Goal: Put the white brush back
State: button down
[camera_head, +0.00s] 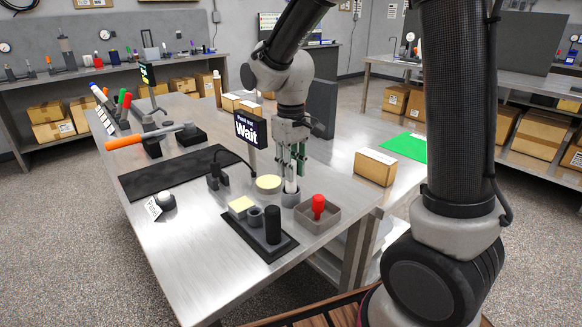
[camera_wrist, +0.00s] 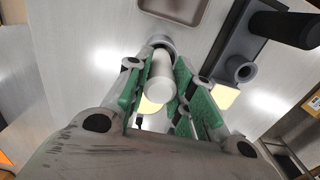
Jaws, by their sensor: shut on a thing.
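The white brush (camera_head: 291,185) is upright between the green-padded fingers of my gripper (camera_head: 292,165). In the wrist view the white brush (camera_wrist: 160,80) is a pale cylinder seen from its top end, with the gripper (camera_wrist: 161,88) shut around it. A small grey cup (camera_head: 291,200) is directly under the brush. The brush's lower end is at the cup's mouth and seems to be inside it; how deep cannot be told. The cup's rim (camera_wrist: 160,41) also shows beyond the brush in the wrist view.
A grey tray (camera_head: 336,222) with a red-handled item (camera_head: 318,206) is right of the cup. A black base (camera_head: 263,243) with a black cylinder (camera_head: 273,225) is in front.

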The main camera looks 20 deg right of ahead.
jog(key=c, duration=1.2)
grip_release()
jog(key=shift+f, duration=0.1)
jog(key=shift+c, duration=0.2)
notch_tip(320, 180, up, 12)
jog(key=s+d+m+t, duration=0.2)
jog(key=s+d, duration=0.5)
jog(key=s, duration=0.3)
jog(key=s+d+m+t, duration=0.2)
jog(key=s+d, duration=0.6)
jog(key=s, duration=0.2)
jog(key=shift+r+m, duration=0.3)
jog(key=shift+r, duration=0.05)
